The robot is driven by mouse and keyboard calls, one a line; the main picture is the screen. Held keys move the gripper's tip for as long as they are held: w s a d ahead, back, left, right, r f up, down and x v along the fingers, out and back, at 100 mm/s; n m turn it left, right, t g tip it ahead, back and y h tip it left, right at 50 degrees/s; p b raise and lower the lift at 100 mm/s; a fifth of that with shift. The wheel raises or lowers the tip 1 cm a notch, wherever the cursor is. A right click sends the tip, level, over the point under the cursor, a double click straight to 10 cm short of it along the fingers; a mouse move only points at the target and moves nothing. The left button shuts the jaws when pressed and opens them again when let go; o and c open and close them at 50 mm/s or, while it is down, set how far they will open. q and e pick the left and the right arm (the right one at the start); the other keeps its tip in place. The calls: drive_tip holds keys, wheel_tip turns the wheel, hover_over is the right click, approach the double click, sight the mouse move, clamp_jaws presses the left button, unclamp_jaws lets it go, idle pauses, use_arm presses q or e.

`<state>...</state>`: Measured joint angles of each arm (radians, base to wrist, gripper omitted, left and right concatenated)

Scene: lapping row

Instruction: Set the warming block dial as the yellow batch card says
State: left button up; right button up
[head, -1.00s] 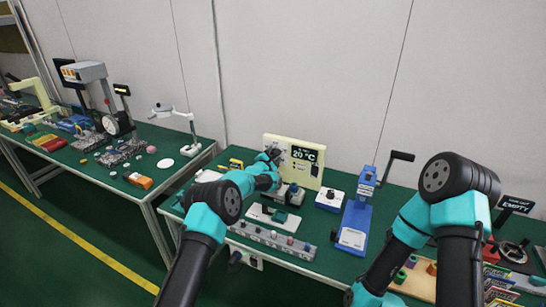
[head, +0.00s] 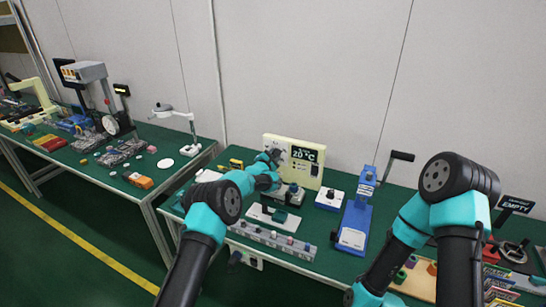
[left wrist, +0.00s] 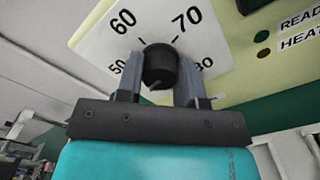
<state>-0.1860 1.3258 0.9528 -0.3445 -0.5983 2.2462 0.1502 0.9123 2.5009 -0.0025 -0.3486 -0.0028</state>
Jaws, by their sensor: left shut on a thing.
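The warming block (head: 311,170) is a cream panel standing at the back of the near table, and its display reads 20 °C. Its dial (left wrist: 105,35) is a white plate with 50, 60, 70 and 80 visible in the left wrist view. My left gripper (left wrist: 160,75) is shut on the black dial knob (left wrist: 160,62), with one finger on each side. A small pale mark shows on the knob, but its setting is not clear. In the head view my left arm hides much of the dial. A small yellow item (head: 236,164) stands left of the block; its writing is too small to read. My right gripper is out of view.
A grey rail with coloured knobs (head: 270,238) lies along the front edge. A white box with a dark knob (head: 329,199) and a blue hand press (head: 353,225) stand right of the block. READY and HEAT lamps (left wrist: 263,45) sit beside the dial.

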use_arm(q)
drive_tip(key=shift+m, duration=3.4)
drive_tip(key=o, duration=0.9)
drive_tip(key=shift+s, duration=0.1)
drive_tip(key=v, duration=1.7)
drive_tip(key=shift+a, duration=0.1)
